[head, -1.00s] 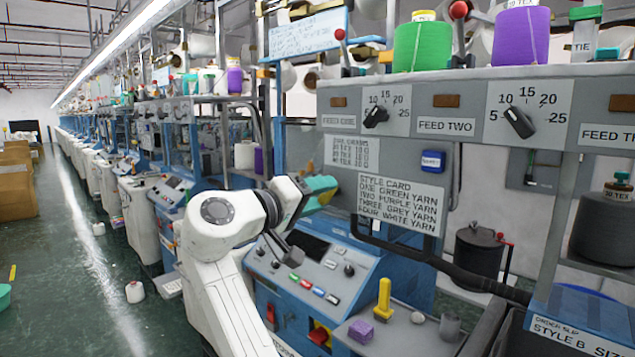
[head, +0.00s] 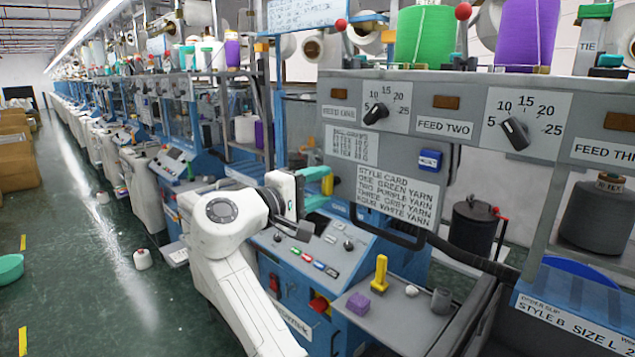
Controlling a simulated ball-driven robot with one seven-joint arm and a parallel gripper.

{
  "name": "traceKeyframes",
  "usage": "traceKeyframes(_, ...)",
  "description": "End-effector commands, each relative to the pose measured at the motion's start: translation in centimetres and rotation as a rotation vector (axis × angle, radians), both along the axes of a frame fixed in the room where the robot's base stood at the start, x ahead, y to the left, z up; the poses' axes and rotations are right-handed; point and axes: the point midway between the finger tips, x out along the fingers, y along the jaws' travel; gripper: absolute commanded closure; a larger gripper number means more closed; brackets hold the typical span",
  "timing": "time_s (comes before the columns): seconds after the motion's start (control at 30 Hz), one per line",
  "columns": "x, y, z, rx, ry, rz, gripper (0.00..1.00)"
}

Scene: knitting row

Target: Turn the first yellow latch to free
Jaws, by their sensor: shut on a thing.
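My gripper (head: 316,188) has teal fingers and reaches the left side of the grey machine front, beside the style card. A small yellow latch (head: 327,185) shows between the fingers, and the gripper is shut on it. The fingers and the wrist cover part of the latch, so its exact angle is hard to read. A dark round piece shows just right of the latch, against the panel.
Below is a blue console (head: 330,262) with coloured buttons. A grey shelf (head: 412,316) holds a yellow upright tool (head: 381,274), a purple block (head: 358,303) and a grey cup (head: 441,301). A black hose runs right of the gripper. Open floor (head: 90,280) lies left.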

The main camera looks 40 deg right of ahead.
Motion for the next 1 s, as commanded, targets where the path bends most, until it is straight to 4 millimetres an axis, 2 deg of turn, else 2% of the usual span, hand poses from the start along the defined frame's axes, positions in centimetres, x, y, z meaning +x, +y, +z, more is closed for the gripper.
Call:
traceKeyframes(0.4, 0.24, 0.15, -0.03, -0.002, 0.01, 0.009, 0.82)
traceKeyframes(0.43, 0.23, 0.15, -0.04, -0.002, 0.011, 0.009, 0.49)
traceKeyframes(0.6, 0.16, 0.11, -0.04, -0.001, 0.009, 0.006, 0.33)
traceKeyframes(0.7, 0.12, 0.07, -0.04, -0.001, 0.008, 0.004, 0.26)
traceKeyframes(1.0, 0.08, 0.52, -0.13, -0.001, 0.007, 0.004, 0.26)
